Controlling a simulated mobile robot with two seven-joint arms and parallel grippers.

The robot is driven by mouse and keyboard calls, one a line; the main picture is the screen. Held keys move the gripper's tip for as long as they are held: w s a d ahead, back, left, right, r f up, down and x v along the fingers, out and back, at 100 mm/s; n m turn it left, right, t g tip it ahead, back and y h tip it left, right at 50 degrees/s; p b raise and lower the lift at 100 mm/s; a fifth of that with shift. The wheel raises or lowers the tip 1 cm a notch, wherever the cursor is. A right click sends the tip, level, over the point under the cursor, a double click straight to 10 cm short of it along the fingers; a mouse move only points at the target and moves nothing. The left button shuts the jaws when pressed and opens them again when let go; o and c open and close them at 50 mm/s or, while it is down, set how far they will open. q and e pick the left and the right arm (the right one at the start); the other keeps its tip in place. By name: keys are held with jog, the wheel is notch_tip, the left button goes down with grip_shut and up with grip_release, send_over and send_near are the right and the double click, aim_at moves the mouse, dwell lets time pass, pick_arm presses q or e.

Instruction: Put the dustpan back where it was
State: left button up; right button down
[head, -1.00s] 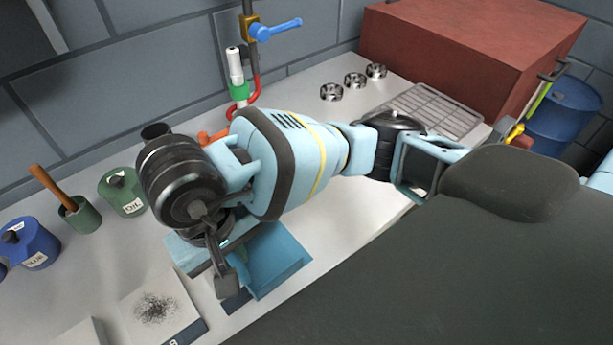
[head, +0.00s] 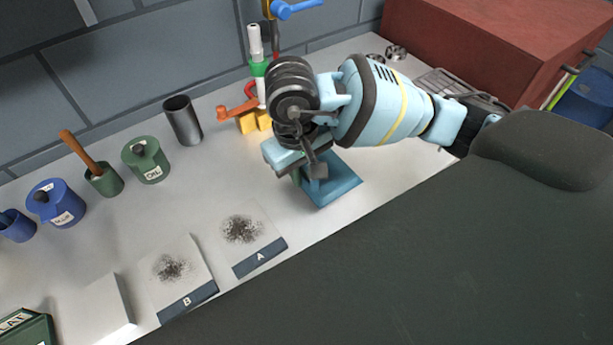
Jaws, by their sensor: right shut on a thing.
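I cannot tell whether the pan touches the bench. My left gripper is not in view.
Mat A (head: 265,254) and mat B (head: 187,299) each carry a dark pile of grit. A green oil pot (head: 148,162), a dark cup (head: 183,121), a mortar (head: 104,181) and blue pots (head: 57,204) stand along the wall. A red-brown block (head: 490,45) is at the back right.

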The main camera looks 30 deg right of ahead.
jog(key=shift+w+d+f+p, duration=0.15)
jog(key=shift+d+f, duration=0.15)
jog(key=shift+f, duration=0.3)
jog(key=shift+d+f+p, duration=0.15)
jog(key=shift+d+f, duration=0.15)
jog(key=shift+f, duration=0.9)
jog(key=shift+f, duration=0.15)
jog(key=c, duration=1.4)
grip_release()
jog(key=r, duration=0.8)
jog(key=a+r, duration=0.1)
jog(key=r, duration=0.3)
jog(key=shift+r, duration=0.15)
